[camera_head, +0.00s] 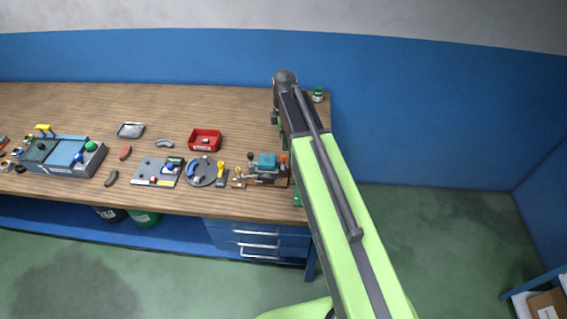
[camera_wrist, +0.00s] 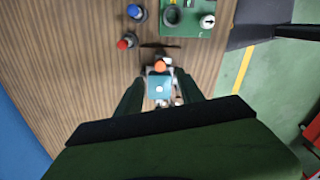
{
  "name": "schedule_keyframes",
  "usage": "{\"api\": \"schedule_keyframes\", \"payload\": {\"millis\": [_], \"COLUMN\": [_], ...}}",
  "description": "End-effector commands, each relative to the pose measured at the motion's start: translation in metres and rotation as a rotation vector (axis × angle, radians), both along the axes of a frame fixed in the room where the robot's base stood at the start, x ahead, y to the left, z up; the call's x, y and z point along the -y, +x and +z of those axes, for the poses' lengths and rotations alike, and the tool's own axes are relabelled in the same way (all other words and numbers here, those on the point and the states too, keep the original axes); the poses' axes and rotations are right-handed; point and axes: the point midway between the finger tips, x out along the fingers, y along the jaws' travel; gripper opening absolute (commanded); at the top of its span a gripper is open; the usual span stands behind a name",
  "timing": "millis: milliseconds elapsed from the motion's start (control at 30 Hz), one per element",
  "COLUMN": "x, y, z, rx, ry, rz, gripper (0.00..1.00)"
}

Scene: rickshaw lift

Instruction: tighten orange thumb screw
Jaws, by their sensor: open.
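The orange thumb screw (camera_wrist: 159,66) shows in the wrist view as a round orange top at the end of a small fixture with a teal block (camera_wrist: 160,87). In the head view the same fixture (camera_head: 266,163) stands near the right end of the bench, with the orange screw (camera_head: 283,157) at its right, close to my arm. My gripper (camera_wrist: 160,80) is open, its two dark fingers on either side of the fixture in the wrist view. The orange top shows between and just beyond the fingertips. I cannot tell the height gap. My arm mostly hides the gripper in the head view.
In the wrist view a blue knob (camera_wrist: 137,12), a red knob (camera_wrist: 126,42) and a green plate (camera_wrist: 188,20) lie beyond the fixture. In the head view a round grey plate (camera_head: 200,174) and a red bin (camera_head: 205,140) are to its left. The bench ends just right.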

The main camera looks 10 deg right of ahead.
Motion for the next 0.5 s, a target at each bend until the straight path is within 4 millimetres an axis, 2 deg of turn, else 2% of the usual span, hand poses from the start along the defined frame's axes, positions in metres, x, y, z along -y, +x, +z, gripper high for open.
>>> {"api": "schedule_keyframes", "payload": {"millis": [33, 233, 367, 500], "x": [0.000, 0.000, -0.001, -0.001], "y": [0.000, 0.000, 0.000, 0.000], "z": [-0.022, -0.063, -0.080, -0.084], "rx": [0.000, 0.000, 0.000, 0.000], "ry": [0.000, 0.000, 0.000, 0.000], "rz": [0.000, 0.000, 0.000, 0.001], "gripper": [0.45, 0.45, 0.45, 0.45]}}
